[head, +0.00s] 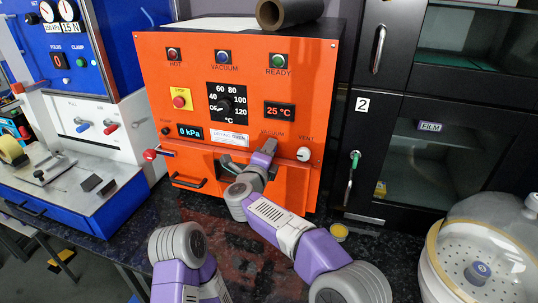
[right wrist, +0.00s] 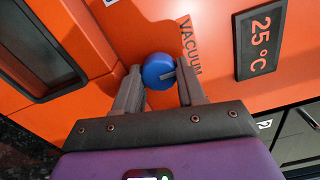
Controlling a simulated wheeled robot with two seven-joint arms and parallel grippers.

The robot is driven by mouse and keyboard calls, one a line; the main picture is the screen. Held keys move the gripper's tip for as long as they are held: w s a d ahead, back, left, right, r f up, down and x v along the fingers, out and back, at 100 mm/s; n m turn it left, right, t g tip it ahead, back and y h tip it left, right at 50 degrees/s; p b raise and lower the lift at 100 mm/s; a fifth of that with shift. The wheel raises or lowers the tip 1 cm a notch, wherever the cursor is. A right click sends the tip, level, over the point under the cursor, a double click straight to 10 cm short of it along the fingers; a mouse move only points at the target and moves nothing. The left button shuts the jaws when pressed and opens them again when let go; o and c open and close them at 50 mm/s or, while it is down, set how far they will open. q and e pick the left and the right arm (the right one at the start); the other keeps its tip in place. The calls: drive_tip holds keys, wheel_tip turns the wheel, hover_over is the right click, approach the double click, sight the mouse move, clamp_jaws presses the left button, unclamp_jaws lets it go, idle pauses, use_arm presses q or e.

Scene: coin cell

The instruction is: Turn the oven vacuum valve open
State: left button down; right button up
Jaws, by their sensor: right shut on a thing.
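The orange drying oven (head: 320,90) stands on the dark bench. Its vacuum valve is a round blue knob (right wrist: 157,71) with a grey mark pointing toward the VACUUM label (right wrist: 190,45) in the right wrist view. My right gripper (head: 270,146) is at the oven front, just under the VACUUM label, and hides the knob in the head view. In the right wrist view its two fingers (right wrist: 158,78) are on either side of the knob, shut on it. My left arm shows at the bottom of the head view, but its gripper is not seen.
The white VENT knob (head: 304,154) is right of my right gripper. A glass desiccator (head: 480,250) and black cabinet (head: 375,140) stand at right. A blue-white press (head: 95,110) stands left.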

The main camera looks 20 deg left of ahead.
drive_tip(key=shift+r, duration=0.1)
idle(0.3)
drive_tip(key=o, duration=1.1)
drive_tip(key=shift+c, duration=0.2)
drive_tip(key=shift+f, duration=0.2)
